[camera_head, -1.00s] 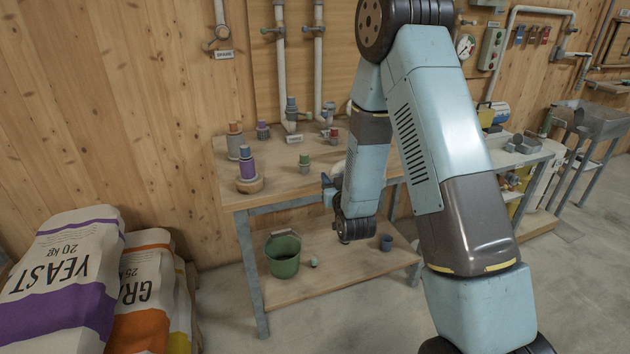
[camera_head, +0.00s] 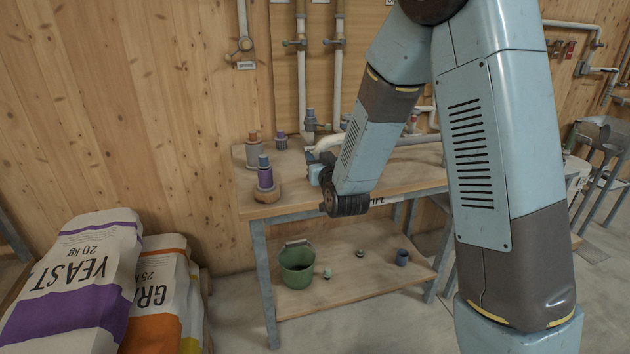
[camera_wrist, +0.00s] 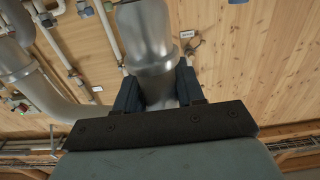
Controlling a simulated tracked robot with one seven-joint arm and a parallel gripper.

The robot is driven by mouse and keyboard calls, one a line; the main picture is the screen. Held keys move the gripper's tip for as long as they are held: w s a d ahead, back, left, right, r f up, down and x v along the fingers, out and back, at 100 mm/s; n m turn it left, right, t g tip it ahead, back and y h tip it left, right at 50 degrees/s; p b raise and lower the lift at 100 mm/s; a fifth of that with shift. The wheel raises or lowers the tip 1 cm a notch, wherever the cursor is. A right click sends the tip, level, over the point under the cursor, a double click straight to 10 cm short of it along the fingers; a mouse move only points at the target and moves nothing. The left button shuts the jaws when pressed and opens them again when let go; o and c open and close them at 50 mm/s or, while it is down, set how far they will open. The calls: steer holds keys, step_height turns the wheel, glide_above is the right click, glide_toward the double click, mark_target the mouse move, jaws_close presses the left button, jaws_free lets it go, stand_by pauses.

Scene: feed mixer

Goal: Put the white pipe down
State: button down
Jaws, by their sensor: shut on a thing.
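The white pipe (camera_head: 326,143) shows in the head view just above and behind my gripper, over the workbench (camera_head: 222,200). My arm hides part of it, and I cannot tell whether it touches the bench top. My gripper (camera_head: 318,168) is over the bench, right of the purple-and-blue fitting. In the wrist view, my gripper (camera_wrist: 158,90) has its two dark fingers on either side of the pale grey-white pipe (camera_wrist: 147,40), shut on it. The pipe runs away from the fingers toward the top of the picture.
A purple-and-blue fitting (camera_head: 265,175) stands on a round wooden base at the bench's left. More fittings (camera_head: 253,152) stand behind it, before wall pipes (camera_head: 338,60). A green bucket (camera_head: 297,266) and small parts (camera_head: 402,257) sit on the lower shelf. Feed sacks (camera_head: 75,280) are at the left.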

steer(key=shift+w+a+f, duration=0.25)
steer(key=shift+w+f, duration=1.45)
steer(key=shift+f, duration=0.2)
steer(key=shift+w+a+f, duration=0.3)
steer(key=shift+w+f, duration=1.45)
steer(key=shift+f, duration=0.15)
steer(key=shift+w+a+f, duration=0.25)
steer(key=shift+w+f, duration=1.45)
steer(key=shift+f, duration=0.2)
steer(key=shift+f, duration=0.1)
steer(key=c, duration=0.7)
jaws_free()
steer(key=v, duration=1.2)
steer(key=shift+s, duration=0.1)
